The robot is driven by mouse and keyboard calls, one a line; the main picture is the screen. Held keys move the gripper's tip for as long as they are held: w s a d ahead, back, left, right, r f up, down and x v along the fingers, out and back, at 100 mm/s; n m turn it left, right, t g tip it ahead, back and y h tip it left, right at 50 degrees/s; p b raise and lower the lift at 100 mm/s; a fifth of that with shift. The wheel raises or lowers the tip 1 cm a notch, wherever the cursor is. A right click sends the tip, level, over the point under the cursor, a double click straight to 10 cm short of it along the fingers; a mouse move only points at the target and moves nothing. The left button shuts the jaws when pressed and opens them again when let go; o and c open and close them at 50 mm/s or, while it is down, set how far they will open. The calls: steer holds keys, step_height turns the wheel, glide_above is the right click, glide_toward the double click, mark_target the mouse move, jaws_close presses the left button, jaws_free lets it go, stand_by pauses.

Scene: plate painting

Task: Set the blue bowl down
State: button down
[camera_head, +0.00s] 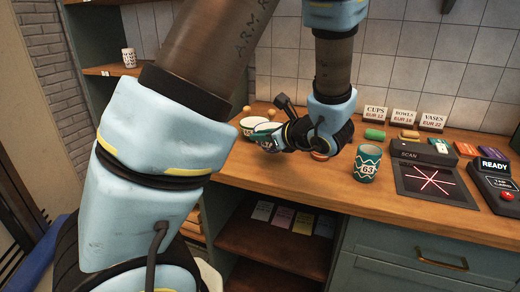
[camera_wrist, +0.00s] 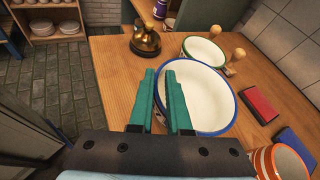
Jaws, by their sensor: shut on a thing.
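The blue bowl (camera_wrist: 212,98), white inside with a blue rim, is in the middle of the wrist view. My gripper (camera_wrist: 160,73) has its two teal fingers at the bowl's left rim and is shut on it. The fingers and the gripper body hide part of that rim. The bowl looks level and is over or on the wooden counter; I cannot tell whether it touches the wood. In the head view my gripper (camera_head: 266,140) is low over the counter, beside white bowls that it partly covers.
A green-rimmed bowl (camera_wrist: 204,49) is close behind the blue one. A brass-coloured object (camera_wrist: 145,40) stands to the left, and an orange striped cup (camera_wrist: 281,165) at the lower right. A teal cup (camera_head: 367,163) and scanner (camera_head: 432,184) are right of my gripper.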

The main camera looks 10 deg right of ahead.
mark_target(261, 146)
steer(key=shift+f, duration=2)
steer(key=shift+f, duration=0.1)
steer(key=c, duration=0.9)
jaws_free()
steer(key=shift+o, duration=0.2)
